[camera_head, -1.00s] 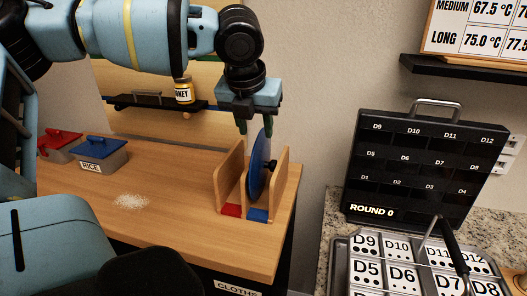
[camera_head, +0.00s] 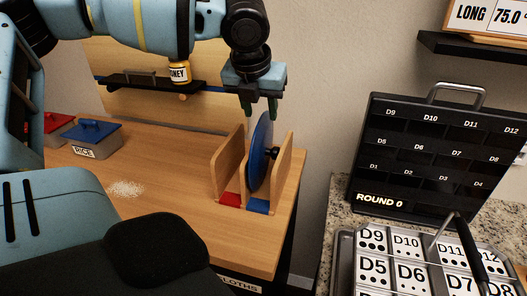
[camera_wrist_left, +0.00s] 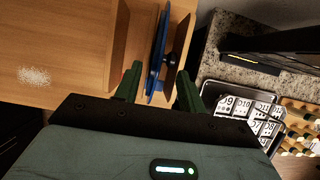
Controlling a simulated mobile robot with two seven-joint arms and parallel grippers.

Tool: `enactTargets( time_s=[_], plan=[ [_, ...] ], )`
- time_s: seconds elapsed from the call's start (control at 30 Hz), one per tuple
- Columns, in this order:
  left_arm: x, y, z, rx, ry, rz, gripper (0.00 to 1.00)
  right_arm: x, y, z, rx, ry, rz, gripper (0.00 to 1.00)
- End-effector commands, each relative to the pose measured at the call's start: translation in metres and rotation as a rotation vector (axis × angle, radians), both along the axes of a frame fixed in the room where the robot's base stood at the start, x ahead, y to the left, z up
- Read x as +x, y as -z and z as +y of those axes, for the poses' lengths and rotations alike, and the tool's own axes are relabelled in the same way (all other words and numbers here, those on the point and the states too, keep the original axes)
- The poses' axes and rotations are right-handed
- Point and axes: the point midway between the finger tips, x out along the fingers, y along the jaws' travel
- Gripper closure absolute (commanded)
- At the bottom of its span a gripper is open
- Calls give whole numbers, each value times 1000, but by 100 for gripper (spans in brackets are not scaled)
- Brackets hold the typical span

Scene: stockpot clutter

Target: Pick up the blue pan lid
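The blue pan lid (camera_head: 259,165) stands on edge in a wooden rack (camera_head: 282,172), in the slot with the blue floor patch. Its dark knob (camera_head: 272,153) faces right. My left gripper (camera_head: 260,107) points down just above the rack, open, with its green fingertips near the lid's top edge. In the left wrist view the lid (camera_wrist_left: 157,60) lies between the two spread fingers (camera_wrist_left: 158,88), with gaps on both sides. How far the fingertips reach down past the rim is hard to tell. My right gripper is not in view.
The rack's other slot has a red patch (camera_head: 230,199) and looks empty. A grey RICE box (camera_head: 94,140) with a blue lid and a red-lidded box (camera_head: 58,128) stand at left, near spilled white grains (camera_head: 125,188). A black ROUND 0 board (camera_head: 430,155) stands at right.

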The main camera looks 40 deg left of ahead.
Motion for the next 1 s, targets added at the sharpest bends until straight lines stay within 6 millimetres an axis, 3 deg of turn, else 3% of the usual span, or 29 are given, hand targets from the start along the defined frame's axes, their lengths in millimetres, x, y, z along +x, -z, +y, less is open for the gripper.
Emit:
enactTargets(
  time_s=[0.13, 0.43, 0.77, 1.0],
  plan=[
    [4, 6, 3, 0, -1, 1, 60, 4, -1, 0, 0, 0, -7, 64],
    [21, 40, 14, 1, -2, 2, 60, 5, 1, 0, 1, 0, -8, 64],
    [23, 44, 16, 1, -1, -2, 60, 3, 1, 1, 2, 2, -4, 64],
    [23, 44, 15, 1, -1, -2, 91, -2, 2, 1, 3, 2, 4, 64]
  ],
)
